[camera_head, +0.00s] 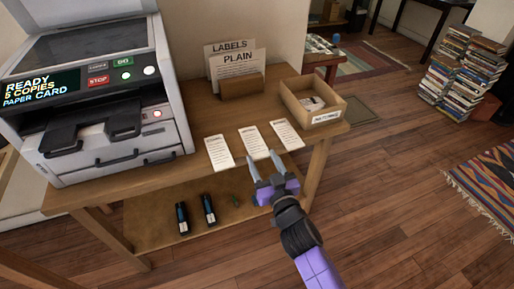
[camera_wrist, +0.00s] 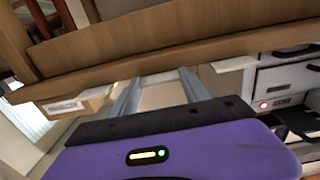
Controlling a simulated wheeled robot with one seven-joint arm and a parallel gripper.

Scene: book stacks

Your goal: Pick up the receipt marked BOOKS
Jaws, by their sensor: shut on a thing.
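Three white printed receipts lie in a row along the table's front edge in the head view: a left one (camera_head: 219,152), a middle one (camera_head: 254,142) and a right one (camera_head: 286,134). Their print is too small to read, so I cannot tell which is marked BOOKS. My gripper (camera_head: 263,161) is at the near end of the middle receipt, one finger on each side. In the wrist view my gripper (camera_wrist: 160,78) is shut on this receipt (camera_wrist: 162,97), which shows pale between the fingers.
A copier (camera_head: 100,95) stands left on the wooden table (camera_head: 200,118). Behind the receipts are a stand (camera_head: 241,87) with LABELS and PLAIN sheets and an open box (camera_head: 322,118). A lower shelf (camera_head: 155,222) holds dark bottles.

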